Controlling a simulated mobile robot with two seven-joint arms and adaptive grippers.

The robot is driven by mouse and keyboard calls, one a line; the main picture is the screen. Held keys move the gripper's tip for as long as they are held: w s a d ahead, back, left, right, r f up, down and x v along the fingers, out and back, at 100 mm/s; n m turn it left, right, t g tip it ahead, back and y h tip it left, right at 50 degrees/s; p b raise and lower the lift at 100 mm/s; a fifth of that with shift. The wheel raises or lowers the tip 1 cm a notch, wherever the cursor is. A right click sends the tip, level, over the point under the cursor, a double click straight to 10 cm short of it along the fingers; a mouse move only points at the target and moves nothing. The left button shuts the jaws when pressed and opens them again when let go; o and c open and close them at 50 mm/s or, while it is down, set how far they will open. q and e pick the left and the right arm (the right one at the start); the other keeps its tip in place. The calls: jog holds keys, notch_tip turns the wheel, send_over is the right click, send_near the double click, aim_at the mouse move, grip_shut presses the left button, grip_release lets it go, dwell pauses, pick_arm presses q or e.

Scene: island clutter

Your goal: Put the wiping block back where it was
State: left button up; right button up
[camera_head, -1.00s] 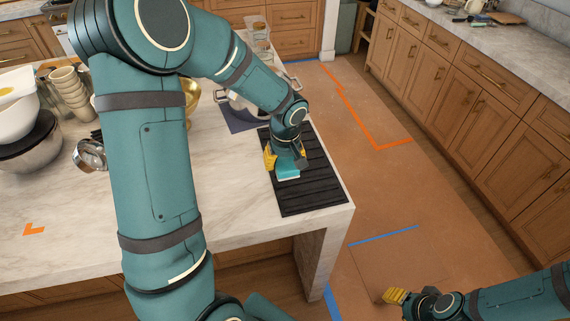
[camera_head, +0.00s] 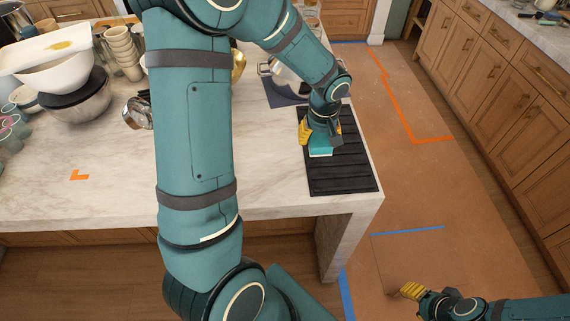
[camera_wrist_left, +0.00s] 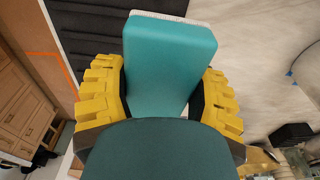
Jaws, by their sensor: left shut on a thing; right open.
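The wiping block (camera_head: 320,151) is teal with a pale edge. My left gripper (camera_head: 319,137) is shut on it, with yellow fingers on both sides. In the left wrist view the block (camera_wrist_left: 168,62) sits between the yellow fingers of my left gripper (camera_wrist_left: 163,98). The block is over the black ribbed mat (camera_head: 345,177) at the right end of the island. I cannot tell whether it touches the mat. The mat also shows behind the block in the left wrist view (camera_wrist_left: 90,30). My right gripper (camera_head: 411,291) is open and empty, low over the floor at the right.
Bowls (camera_head: 75,100), stacked cups (camera_head: 123,52) and a metal pot (camera_head: 138,113) stand at the left. A pot (camera_head: 285,75) on a dark cloth (camera_head: 278,95) stands behind the mat.

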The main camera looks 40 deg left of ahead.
pick_arm(q)
jog(key=r+b, duration=0.1)
jog(key=b, duration=0.1)
send_over(262, 173)
notch_tip(262, 173, down, 6)
jog(key=shift+s+r+b, duration=0.1)
jog(key=shift+s+b, duration=0.05)
jog(key=shift+b, duration=0.8)
jog(key=shift+f+b, duration=0.55)
jog(key=shift+f, duration=1.5)
jog(key=shift+f+b, duration=0.2)
jog(key=shift+b, duration=0.1)
jog(key=o, duration=1.3)
jog(key=shift+r, duration=0.1)
